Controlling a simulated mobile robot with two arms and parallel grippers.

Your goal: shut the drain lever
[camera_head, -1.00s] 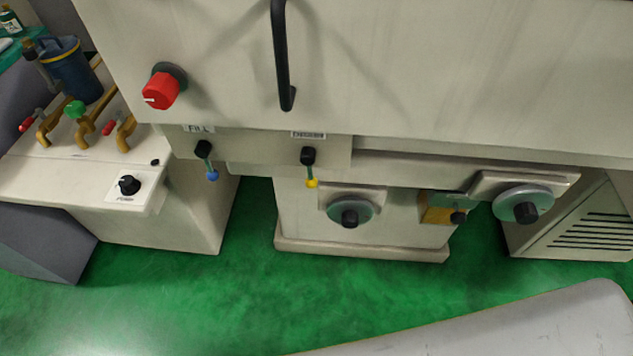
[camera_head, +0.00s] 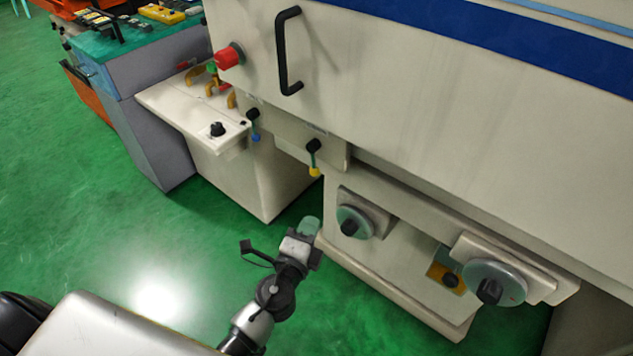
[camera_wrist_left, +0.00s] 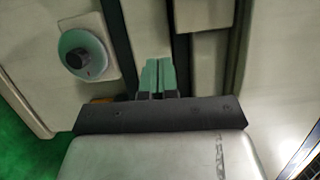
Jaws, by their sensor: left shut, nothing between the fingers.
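Two small levers hang on the front of the machine in the head view. The one with the yellow tip (camera_head: 314,160) sits under a label too small to read for sure; I take it for the drain lever. It points down. The one with the blue tip (camera_head: 255,127), left of it, also points down. My left gripper (camera_head: 309,226), with green fingers, is below the yellow-tipped lever and apart from it in the picture. In the wrist view its fingers (camera_wrist_left: 158,77) are together with nothing between them. Neither lever can be made out there. My right gripper is out of view.
A second handwheel (camera_head: 494,283) is farther right. A shelf with a black knob (camera_head: 217,129) juts out at left.

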